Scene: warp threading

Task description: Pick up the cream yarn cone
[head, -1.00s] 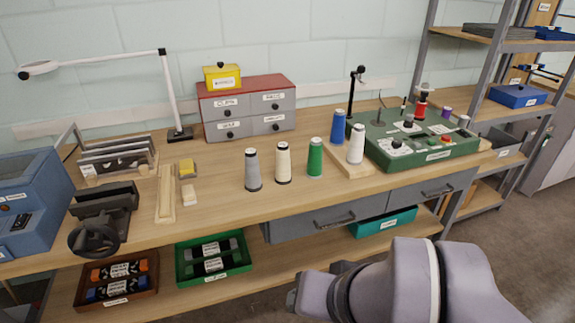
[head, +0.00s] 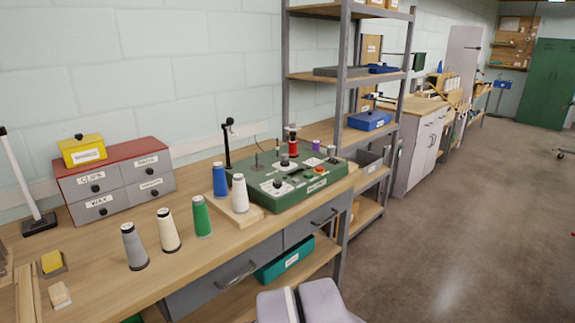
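The cream yarn cone (head: 167,230) stands upright on the wooden workbench (head: 98,272) in the head view. A grey cone (head: 133,247) stands to its left and a green cone (head: 202,217) to its right, with small gaps between them. A blue cone (head: 220,180) and a white cone (head: 240,193) stand on a wooden board farther right. Part of my arm shows at the bottom edge, below the bench front and apart from the cones. My gripper is out of the picture.
A green machine (head: 292,180) sits at the bench's right end. A grey drawer cabinet with a red top (head: 115,181) stands at the back left. A metal shelf rack (head: 344,115) rises beyond the bench. Open floor (head: 450,240) lies to the right.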

